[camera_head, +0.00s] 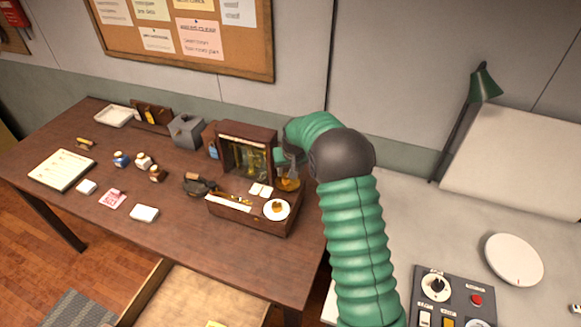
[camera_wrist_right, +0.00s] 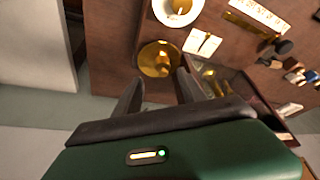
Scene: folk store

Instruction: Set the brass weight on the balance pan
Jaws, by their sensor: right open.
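A wooden balance box (camera_head: 246,135) with brass parts stands open near the right end of the brown table. A round brass pan (camera_wrist_right: 147,67) lies beside it, with a brass piece (camera_wrist_right: 162,64) on it that looks like a weight. The pan also shows in the head view (camera_head: 289,185). A white dish (camera_head: 268,214) at the front of the box base holds another small brass piece (camera_head: 277,207). My right gripper (camera_wrist_right: 158,92) is open, its fingers apart on the near side of the brass pan; contact is unclear. My left gripper is out of view.
Small jars (camera_head: 143,160), a notebook (camera_head: 62,170), a red-and-white card (camera_head: 112,199) and a grey box (camera_head: 186,131) stand leftward on the table. A dark tool (camera_head: 197,185) lies beside the base. A control panel (camera_head: 450,299) and a white plate (camera_head: 513,259) are on the right counter.

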